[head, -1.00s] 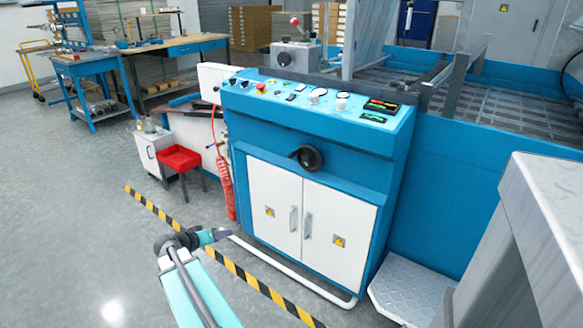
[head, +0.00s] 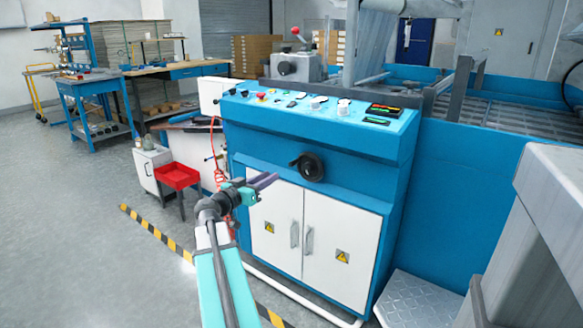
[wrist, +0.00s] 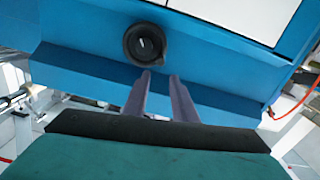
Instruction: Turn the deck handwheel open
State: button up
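The black deck handwheel (head: 311,166) sits on the front of the blue machine, above the white cabinet doors. It also shows in the wrist view (wrist: 145,44) as a round black wheel with a pale mark at its centre. My gripper (head: 272,181) is left of the wheel and a little below it in the head view, apart from it. In the wrist view my gripper (wrist: 160,78) has two long fingers with a gap between them. Their tips point towards the wheel's lower edge, with nothing between them.
White cabinet doors (head: 300,240) with handles are below the wheel. The control panel (head: 320,107) with buttons is above it. A grey structure (head: 540,230) stands at the right.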

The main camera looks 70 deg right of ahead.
aim_at(290, 166)
jog(key=shift+b+x, duration=1.1)
jog(key=shift+x, duration=5.85)
grip_shut()
jog(key=shift+f, duration=0.15)
